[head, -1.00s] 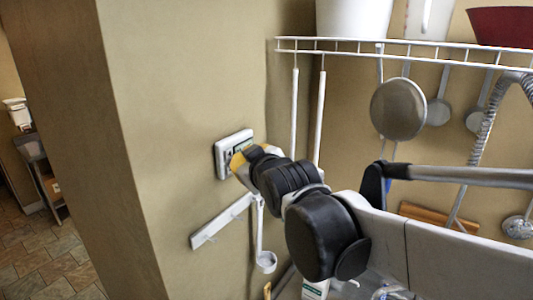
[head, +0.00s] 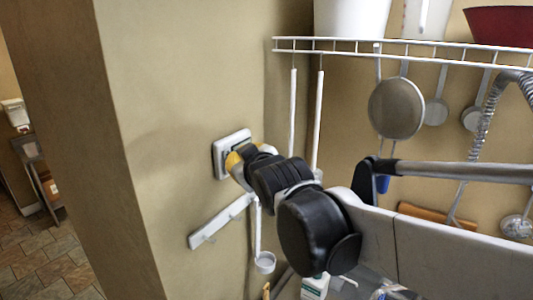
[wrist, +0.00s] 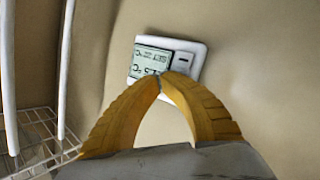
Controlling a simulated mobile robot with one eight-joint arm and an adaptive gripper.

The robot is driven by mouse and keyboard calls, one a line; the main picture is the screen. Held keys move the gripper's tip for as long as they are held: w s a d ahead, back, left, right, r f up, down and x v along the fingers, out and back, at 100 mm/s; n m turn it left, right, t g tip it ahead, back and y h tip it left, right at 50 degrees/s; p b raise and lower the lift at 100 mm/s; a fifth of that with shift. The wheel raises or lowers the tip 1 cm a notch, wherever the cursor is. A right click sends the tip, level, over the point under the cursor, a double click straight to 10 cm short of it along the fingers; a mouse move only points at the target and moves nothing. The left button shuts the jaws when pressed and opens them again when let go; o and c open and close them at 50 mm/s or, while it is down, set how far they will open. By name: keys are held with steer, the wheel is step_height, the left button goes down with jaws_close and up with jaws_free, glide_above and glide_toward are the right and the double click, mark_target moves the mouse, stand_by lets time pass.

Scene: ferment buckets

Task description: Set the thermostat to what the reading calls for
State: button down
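The thermostat (head: 219,158) is a white wall unit, partly hidden behind my gripper in the head view. In the wrist view the thermostat (wrist: 198,48) appears turned over, with a grey display (wrist: 150,58) showing "SET" and "°C". Its digits are partly covered and too small to read surely. A light button with a dark dash (wrist: 184,60) sits beside the display. My gripper (wrist: 160,77) has its yellow fingertips together with nothing between them. The tips overlap the thermostat's near edge in view; I cannot tell whether they touch it.
A white rail (head: 220,220) with a hanging ladle (head: 264,262) is on the wall below the thermostat. A white wire shelf (head: 420,50) holding containers is at upper right, with utensils such as a strainer (head: 396,107) hanging below. The wall left of the thermostat is clear.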

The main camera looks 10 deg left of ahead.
steer(key=shift+w+a, duration=0.15)
steer(key=shift+a, duration=0.2)
stand_by(0.5)
steer(key=shift+s+d, duration=0.35)
steer(key=shift+d, duration=0.4)
steer(key=shift+s+d+p, duration=0.15)
steer(key=shift+s+d, duration=0.15)
steer(key=shift+d, duration=0.5)
steer(key=shift+s+d+p, duration=0.1)
steer(key=shift+s+d, duration=0.25)
steer(key=shift+d, duration=0.4)
steer(key=shift+s+d+p, duration=0.15)
steer(key=shift+s+d, duration=0.15)
steer(key=shift+d, duration=0.5)
